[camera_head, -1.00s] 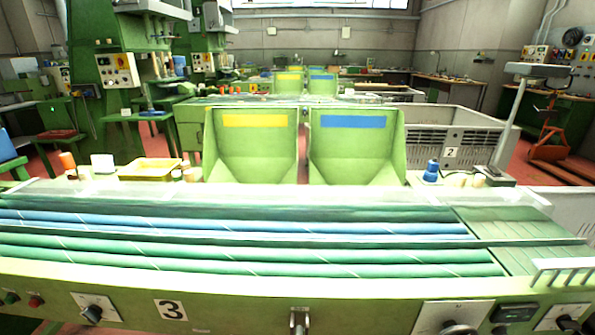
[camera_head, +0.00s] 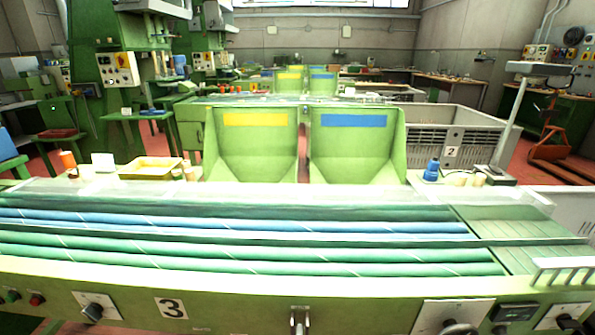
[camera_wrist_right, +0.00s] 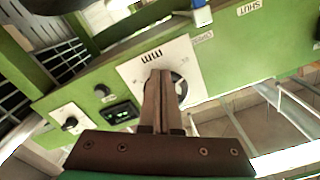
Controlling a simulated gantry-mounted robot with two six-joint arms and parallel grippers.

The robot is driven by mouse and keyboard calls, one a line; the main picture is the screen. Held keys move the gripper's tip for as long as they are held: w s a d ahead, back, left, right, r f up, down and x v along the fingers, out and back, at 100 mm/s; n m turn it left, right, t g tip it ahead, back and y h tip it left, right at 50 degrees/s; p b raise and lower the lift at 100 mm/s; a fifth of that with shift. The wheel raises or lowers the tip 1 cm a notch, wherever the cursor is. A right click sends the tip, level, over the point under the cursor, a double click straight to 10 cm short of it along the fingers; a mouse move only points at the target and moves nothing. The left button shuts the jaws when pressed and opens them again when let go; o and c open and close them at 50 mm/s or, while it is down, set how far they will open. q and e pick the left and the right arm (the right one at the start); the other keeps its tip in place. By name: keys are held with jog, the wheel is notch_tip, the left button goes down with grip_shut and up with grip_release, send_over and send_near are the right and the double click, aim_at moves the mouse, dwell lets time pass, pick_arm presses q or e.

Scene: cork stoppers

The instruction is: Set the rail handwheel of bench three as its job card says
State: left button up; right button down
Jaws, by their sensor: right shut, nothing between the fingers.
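Bench three carries a black "3" on a white plate (camera_head: 171,308). Its dark handwheel (camera_head: 459,329) shows at the lower right in the head view, cut off by the bottom edge, on a white scale plate (camera_head: 430,316). In the right wrist view the scale plate (camera_wrist_right: 138,70) bears "mm", and the dark handwheel (camera_wrist_right: 180,88) is partly hidden behind my fingers. My right gripper (camera_wrist_right: 161,74) is shut and empty in front of the wheel; I cannot tell whether it touches. A white card (camera_head: 103,162) stands at the back left, its text unreadable. My left gripper is not in view.
A small digital display (camera_wrist_right: 120,113), a small knob (camera_wrist_right: 102,91) and another knob on a white plate (camera_wrist_right: 70,124) sit beside the wheel. A white rack (camera_head: 563,268) juts out at the bench's right end. Blue and green rollers (camera_head: 240,252) fill the bench top.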

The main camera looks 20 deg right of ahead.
jog(key=shift+v, duration=1)
jog(key=s+d+f+m+g+h+p, duration=0.1)
jog(key=s+d+f+m+h+p, duration=0.1)
jog(key=d+m+h+p, duration=0.25)
jog(key=w+a+r+n+t+y+p, duration=0.1)
jog(key=a+n+y+p, duration=0.3)
jog(key=p, duration=0.8)
jog(key=shift+w+a+r, duration=0.35)
jog(key=shift+a+r, duration=0.55)
jog(key=shift+a, duration=0.3)
jog(key=shift+w+n+y, duration=0.1)
jog(key=shift+n+y, duration=0.15)
